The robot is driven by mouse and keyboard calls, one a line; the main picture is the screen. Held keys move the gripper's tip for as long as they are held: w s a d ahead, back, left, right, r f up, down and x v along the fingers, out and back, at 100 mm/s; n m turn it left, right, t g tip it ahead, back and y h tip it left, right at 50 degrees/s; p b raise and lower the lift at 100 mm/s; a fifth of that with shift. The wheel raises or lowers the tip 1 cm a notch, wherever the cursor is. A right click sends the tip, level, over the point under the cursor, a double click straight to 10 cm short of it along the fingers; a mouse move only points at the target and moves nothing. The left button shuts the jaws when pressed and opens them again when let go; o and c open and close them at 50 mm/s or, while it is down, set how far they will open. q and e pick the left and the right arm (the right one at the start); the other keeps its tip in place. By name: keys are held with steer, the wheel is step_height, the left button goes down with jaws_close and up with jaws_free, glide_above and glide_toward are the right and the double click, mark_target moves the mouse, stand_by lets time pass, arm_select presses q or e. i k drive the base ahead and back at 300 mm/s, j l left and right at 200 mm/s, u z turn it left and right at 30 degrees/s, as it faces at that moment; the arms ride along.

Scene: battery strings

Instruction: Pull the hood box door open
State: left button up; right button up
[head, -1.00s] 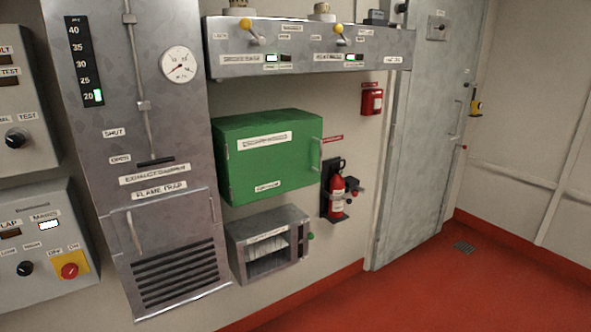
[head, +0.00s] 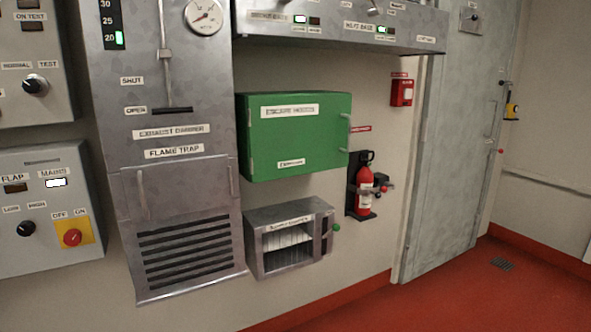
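A green box (head: 296,138) labelled "ESCAPE HOODS" is mounted on the wall near the middle of the head view. Its front door looks shut. A slim upright handle (head: 348,134) is at the right edge of the door, and what look like hinges sit at the left edge. Neither of my grippers shows in the head view.
A grey flame trap cabinet (head: 183,216) stands left, and a metal panel (head: 345,28) juts out above. Red floor (head: 400,305) is clear at lower right.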

mark_target(290, 135)
steer(key=i+l+z, duration=0.2)
steer(key=i+l, duration=0.2)
steer(key=i, duration=0.15)
steer(key=i+l+z, duration=0.25)
steer(key=i, duration=0.3)
steer(key=l, duration=0.1)
